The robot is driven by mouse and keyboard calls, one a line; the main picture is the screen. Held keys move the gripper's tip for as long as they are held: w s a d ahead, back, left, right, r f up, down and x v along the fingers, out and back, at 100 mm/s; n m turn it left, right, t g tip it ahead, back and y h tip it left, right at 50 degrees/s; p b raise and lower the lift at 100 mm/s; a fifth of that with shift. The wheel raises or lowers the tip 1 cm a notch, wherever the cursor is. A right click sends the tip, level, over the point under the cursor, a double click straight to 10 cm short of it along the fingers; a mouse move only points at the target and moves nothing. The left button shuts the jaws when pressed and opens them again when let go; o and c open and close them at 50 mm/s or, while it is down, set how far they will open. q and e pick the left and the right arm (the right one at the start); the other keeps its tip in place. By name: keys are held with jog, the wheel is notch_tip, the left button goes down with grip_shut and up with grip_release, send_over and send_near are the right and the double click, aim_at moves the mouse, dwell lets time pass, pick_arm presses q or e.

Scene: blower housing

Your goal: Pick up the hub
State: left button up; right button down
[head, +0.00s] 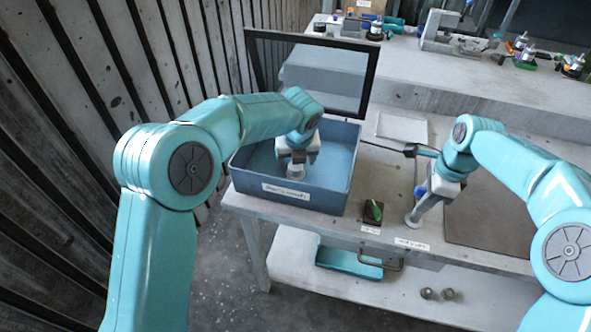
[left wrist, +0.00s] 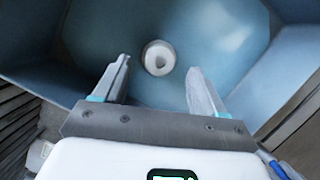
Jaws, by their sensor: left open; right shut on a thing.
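The hub (left wrist: 158,58) looks like a small pale round piece with a darker centre. It lies on the floor of the blue bin (head: 270,191), ahead of my left gripper's fingertips. My left gripper (left wrist: 160,80) is open, with the hub beyond the gap between its fingers and apart from them. In the head view this gripper (head: 296,172) points down into the bin, and I cannot make out the hub there. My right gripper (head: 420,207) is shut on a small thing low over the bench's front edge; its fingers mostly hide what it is.
A dark-framed clear panel (head: 372,75) stands up behind the bin. A green-and-black item (head: 374,210) lies between the bin and my right gripper. A dark mat (head: 490,225) lies under my right arm. Fittings crowd the back bench (head: 480,78). Slatted wall at left.

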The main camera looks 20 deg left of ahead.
aim_at(296, 167)
pick_arm(q)
jog(key=x, duration=0.4)
jog(key=shift+s, duration=0.1)
jog(key=c, duration=1.3)
notch_tip(296, 167, up, 14)
jog(key=shift+f, duration=0.1)
jog(key=shift+s, duration=0.1)
jog(key=s, duration=1.4)
